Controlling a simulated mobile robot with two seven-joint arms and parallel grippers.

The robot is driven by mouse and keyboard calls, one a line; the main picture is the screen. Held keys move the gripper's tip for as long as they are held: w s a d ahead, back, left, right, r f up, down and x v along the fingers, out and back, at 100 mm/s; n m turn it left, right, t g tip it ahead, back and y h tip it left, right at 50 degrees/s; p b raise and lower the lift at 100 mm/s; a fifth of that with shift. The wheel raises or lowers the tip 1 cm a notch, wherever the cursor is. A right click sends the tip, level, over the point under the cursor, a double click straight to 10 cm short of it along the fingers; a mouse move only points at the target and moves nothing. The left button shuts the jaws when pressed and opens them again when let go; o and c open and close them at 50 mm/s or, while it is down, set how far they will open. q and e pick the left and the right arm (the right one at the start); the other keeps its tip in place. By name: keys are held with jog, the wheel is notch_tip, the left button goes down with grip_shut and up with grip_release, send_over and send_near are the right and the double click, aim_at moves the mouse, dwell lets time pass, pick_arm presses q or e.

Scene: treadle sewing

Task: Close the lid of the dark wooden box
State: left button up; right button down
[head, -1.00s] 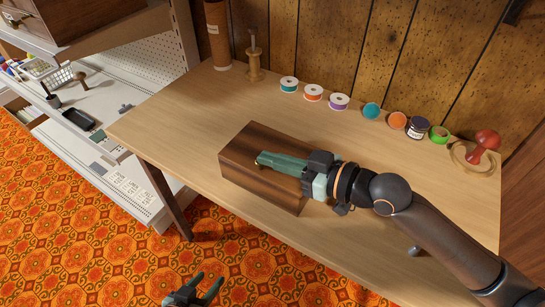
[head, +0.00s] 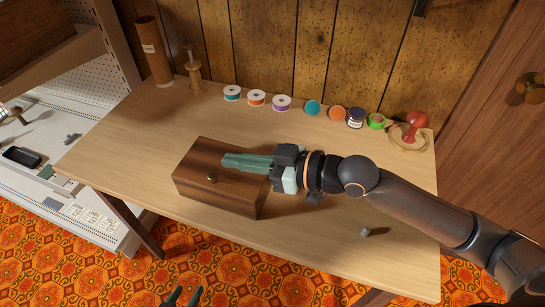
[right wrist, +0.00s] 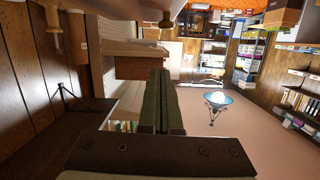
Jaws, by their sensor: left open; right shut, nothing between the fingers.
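The dark wooden box (head: 196,188) sits near the front edge of the wooden table, with a small brass knob (head: 211,178) on its front. Its lid (head: 215,149) appears to lie flat on top, down on the box. My right gripper (head: 228,160) is shut and empty, its green fingers lying over the lid; whether they touch it I cannot tell. The same fingers show in the right wrist view (right wrist: 161,80). My left gripper (head: 183,295) is open and empty at the bottom edge of the head view, low in front of the table.
Along the back of the table (head: 120,150) stand a cardboard tube (head: 153,52), a wooden spindle (head: 193,75), several thread spools (head: 257,98), a dark jar (head: 356,117) and a red darning mushroom (head: 415,124). A small grey object (head: 366,231) lies at the front right.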

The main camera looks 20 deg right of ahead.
jog(key=v, duration=0.6)
jog(key=shift+s+d+b, duration=0.2)
jog(key=shift+d+b, duration=0.05)
jog(key=shift+b, duration=0.05)
jog(key=shift+r, duration=0.1)
